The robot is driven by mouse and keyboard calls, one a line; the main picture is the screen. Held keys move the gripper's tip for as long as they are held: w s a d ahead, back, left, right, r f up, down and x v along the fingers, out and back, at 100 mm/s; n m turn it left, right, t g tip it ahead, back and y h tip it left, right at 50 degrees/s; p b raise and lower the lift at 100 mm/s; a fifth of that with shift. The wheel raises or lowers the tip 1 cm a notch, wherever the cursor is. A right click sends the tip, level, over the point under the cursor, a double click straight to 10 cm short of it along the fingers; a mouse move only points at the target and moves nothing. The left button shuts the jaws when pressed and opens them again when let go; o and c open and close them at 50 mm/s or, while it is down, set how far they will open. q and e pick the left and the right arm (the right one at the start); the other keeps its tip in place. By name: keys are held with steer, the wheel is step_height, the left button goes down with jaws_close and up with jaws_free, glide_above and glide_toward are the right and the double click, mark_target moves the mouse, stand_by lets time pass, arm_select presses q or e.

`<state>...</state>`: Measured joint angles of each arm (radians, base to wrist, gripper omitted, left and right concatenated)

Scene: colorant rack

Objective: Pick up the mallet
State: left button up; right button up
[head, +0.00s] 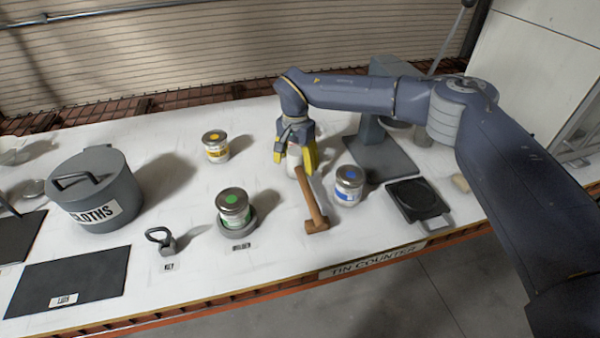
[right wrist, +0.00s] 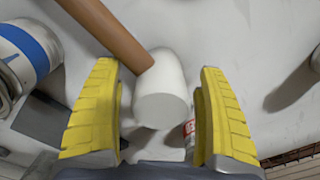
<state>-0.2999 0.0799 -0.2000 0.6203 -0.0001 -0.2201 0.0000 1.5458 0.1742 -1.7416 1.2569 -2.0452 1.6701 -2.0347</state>
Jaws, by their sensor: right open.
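The mallet has a brown handle (head: 311,202) and a white head (right wrist: 162,98). In the head view the handle slants down and right from my right gripper (head: 295,160), and the gripper partly hides its upper end. In the right wrist view the brown handle (right wrist: 112,36) runs to the upper left. My right gripper is open, and its yellow fingers (right wrist: 158,105) stand on either side of the white head, with gaps visible on both sides. I cannot tell its exact height relative to the fingertips. My left gripper is not in view.
A blue-labelled tin (head: 348,187) stands close right of the mallet; a green-labelled tin (head: 233,210) stands left. A yellow-labelled tin (head: 215,146), the cloths pot (head: 100,188) and a key-like tool (head: 163,241) are farther left. A red-marked item (right wrist: 189,132) shows behind the mallet head.

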steer(key=shift+f, duration=1.55)
steer(key=c, duration=1.5)
steer(key=shift+r, duration=0.1)
step_height(320, 180, up, 20)
steer(key=shift+f, duration=0.1)
